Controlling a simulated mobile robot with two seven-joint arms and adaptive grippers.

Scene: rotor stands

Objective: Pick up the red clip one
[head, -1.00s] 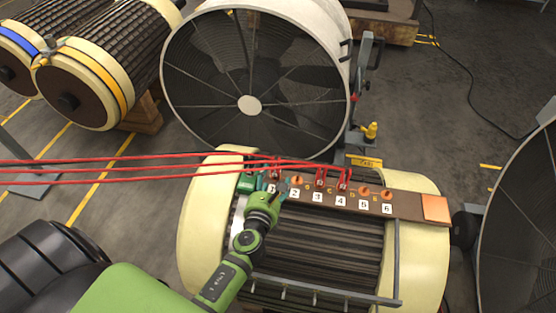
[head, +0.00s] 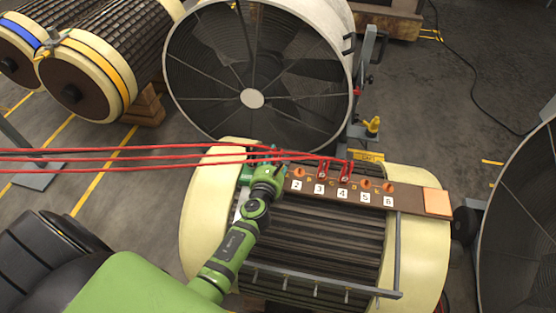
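The brown terminal board (head: 405,200) lies across the top of a cream-ended rotor. The red clip at position one (head: 276,152) is mostly hidden behind my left gripper (head: 268,163), which is at the board's left end. Only a little red shows past the gripper, and label 1 is covered. The fingers are too small and hidden to tell whether they are open or touch the clip. Two other red clips stand upright at positions three (head: 322,169) and four (head: 346,170). My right gripper is not in view.
Red cables (head: 120,157) run in from the left to the clips. Orange studs (head: 389,187) stand at positions 2, 5 and 6. A large fan (head: 252,98) stands behind the rotor. A grey rail (head: 320,282) runs along the rotor's front.

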